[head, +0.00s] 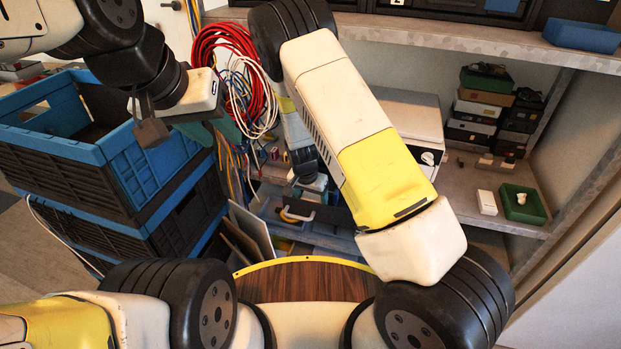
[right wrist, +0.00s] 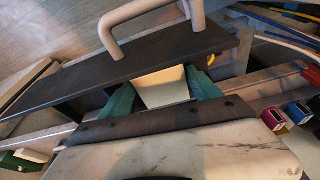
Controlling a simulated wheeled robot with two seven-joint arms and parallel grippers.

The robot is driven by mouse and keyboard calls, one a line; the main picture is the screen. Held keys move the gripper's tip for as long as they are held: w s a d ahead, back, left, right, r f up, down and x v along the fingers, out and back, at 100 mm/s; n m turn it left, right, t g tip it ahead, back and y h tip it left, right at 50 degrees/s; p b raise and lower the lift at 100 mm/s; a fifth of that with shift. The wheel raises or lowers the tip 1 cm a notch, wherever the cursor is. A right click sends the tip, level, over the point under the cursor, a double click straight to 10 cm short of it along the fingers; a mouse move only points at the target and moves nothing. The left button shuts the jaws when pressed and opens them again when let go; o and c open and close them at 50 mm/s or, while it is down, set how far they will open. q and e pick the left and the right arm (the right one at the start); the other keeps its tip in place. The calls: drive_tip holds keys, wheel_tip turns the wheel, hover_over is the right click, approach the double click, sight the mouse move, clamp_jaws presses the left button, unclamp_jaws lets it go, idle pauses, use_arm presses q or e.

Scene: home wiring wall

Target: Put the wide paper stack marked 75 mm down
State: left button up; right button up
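My right gripper (right wrist: 163,92) has its two teal fingers on either side of a plain cream block, which looks like the paper stack (right wrist: 163,86). Both fingers appear to touch its sides. No 75 mm marking can be read. In the head view the right gripper (head: 312,184) is small, low over the cluttered lower shelf, and the stack cannot be made out there.
Blue and black crates (head: 70,165) stand at the left. Red and white cable coils (head: 240,75) hang behind the left gripper. Several small boxes (head: 480,115) and a green tray (head: 523,204) occupy the right shelf. Colourful small blocks (right wrist: 287,116) lie right of the right gripper.

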drive_tip(key=shift+o, duration=1.4)
drive_tip(key=shift+r, duration=0.1)
drive_tip(key=s+d+r+n+y, duration=0.15)
drive_tip(key=s+r, duration=0.25)
drive_tip(key=r, duration=0.6)
drive_tip(key=s+d+r+y, duration=0.15)
drive_tip(key=s+r, duration=0.25)
drive_tip(key=r, duration=0.6)
drive_tip(key=s+d+r+n+y, duration=0.15)
drive_tip(key=s+r, duration=0.25)
drive_tip(key=r, duration=0.6)
drive_tip(key=s+d+r+n+t, duration=0.1)
drive_tip(key=s+d+r, duration=0.3)
drive_tip(key=s, duration=0.3)
drive_tip(key=s+d+r+n+t+h, duration=0.1)
drive_tip(key=s+d+r+t, duration=0.1)
drive_tip(key=s+d+r, duration=0.2)
drive_tip(key=s+r, duration=0.2)
drive_tip(key=s, duration=0.1)
drive_tip(key=shift+d+r, duration=0.15)
drive_tip(key=shift+r, duration=0.2)
